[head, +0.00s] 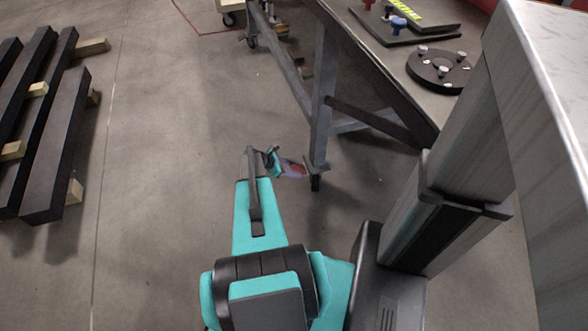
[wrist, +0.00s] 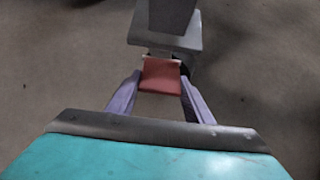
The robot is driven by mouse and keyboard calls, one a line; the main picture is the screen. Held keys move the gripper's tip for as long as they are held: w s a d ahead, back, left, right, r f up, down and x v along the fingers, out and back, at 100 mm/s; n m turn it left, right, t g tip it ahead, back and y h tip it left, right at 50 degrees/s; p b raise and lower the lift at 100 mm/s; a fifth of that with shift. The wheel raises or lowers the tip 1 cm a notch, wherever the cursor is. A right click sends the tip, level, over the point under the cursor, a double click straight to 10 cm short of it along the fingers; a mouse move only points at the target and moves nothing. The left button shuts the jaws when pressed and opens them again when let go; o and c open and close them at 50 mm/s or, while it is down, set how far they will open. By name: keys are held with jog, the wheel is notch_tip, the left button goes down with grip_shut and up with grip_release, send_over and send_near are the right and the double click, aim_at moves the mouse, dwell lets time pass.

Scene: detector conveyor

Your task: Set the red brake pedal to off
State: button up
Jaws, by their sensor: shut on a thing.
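The red brake pedal (wrist: 160,75) is at the foot of a grey table leg (wrist: 165,18) in the wrist view, just in front of the caster. My gripper (wrist: 160,84) has one purple finger on each side of the pedal and is shut on it. In the head view my gripper (head: 290,168) reaches low to the left side of the same leg, close above the floor. There the pedal is small and mostly hidden by the gripper, and its exact tilt cannot be told.
The table (head: 420,60) above the leg holds a dark disc (head: 440,66) with several knobs and a dark plate with coloured knobs. A large grey metal post (head: 450,150) stands at the right. Dark beams (head: 50,130) lie on wooden blocks at the left. The floor between is clear.

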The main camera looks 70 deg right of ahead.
jog(key=shift+s+a, duration=0.1)
jog(key=shift+s, duration=0.15)
dwell(0.3)
jog(key=o, duration=1.4)
jog(key=shift+r, duration=0.1)
jog(key=shift+o, duration=0.6)
jog(key=shift+w, duration=0.1)
jog(key=shift+w, duration=0.1)
jog(key=p+v, duration=0.2)
jog(key=v, duration=1.1)
jog(key=shift+r, duration=0.4)
